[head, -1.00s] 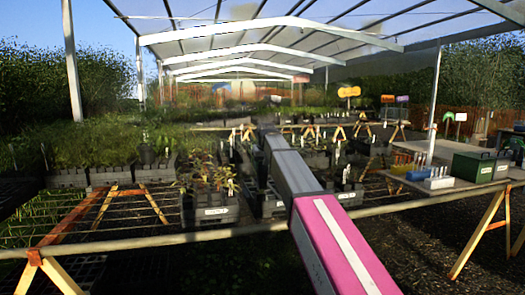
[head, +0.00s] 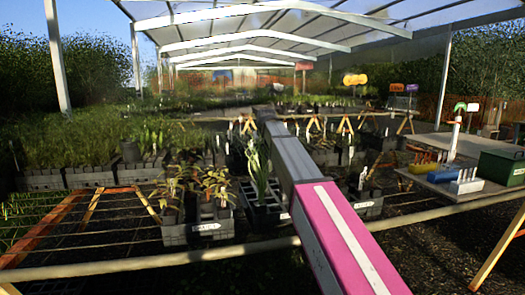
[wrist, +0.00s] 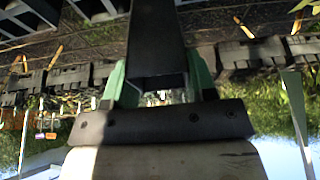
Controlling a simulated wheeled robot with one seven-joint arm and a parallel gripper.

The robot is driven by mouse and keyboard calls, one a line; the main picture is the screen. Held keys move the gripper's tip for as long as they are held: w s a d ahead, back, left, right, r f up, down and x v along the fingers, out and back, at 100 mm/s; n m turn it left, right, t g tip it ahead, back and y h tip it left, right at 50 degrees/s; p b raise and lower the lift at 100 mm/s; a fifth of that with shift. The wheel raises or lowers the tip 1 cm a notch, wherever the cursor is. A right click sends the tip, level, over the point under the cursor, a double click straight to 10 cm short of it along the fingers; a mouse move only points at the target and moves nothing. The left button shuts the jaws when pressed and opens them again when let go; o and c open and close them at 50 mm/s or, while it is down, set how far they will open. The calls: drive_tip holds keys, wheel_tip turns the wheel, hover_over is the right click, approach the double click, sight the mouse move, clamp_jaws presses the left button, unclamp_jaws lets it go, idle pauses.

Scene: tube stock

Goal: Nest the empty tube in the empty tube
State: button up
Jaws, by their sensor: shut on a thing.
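In the wrist view my gripper (wrist: 158,85) has its two green fingers closed on the sides of a dark, square-sided empty tube (wrist: 156,35), which runs up out of the picture. I cannot see inside it. In the head view my pink and grey arm reaches forward, and the gripper and held tube are hidden behind it. I cannot make out a second empty tube for certain.
A labelled grey crate of leafy plants (head: 205,230) and a dark tray with a tall-leaved plant (head: 265,215) stand on the mesh bench, left of my arm. A side table (head: 440,190) holds a blue bin, white rack and green box (head: 500,167). A rail (head: 120,263) crosses in front.

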sight(262, 170)
drive_tip(key=shift+f, duration=0.95)
drive_tip(key=shift+f, duration=0.4)
drive_tip(key=shift+f, duration=3.1)
drive_tip(key=shift+f, duration=0.25)
drive_tip(key=o, duration=1.2)
drive_tip(key=shift+c, duration=0.2)
drive_tip(key=v, duration=1)
drive_tip(key=shift+s+r, duration=0.15)
drive_tip(key=shift+r, duration=0.25)
drive_tip(key=shift+s, duration=0.1)
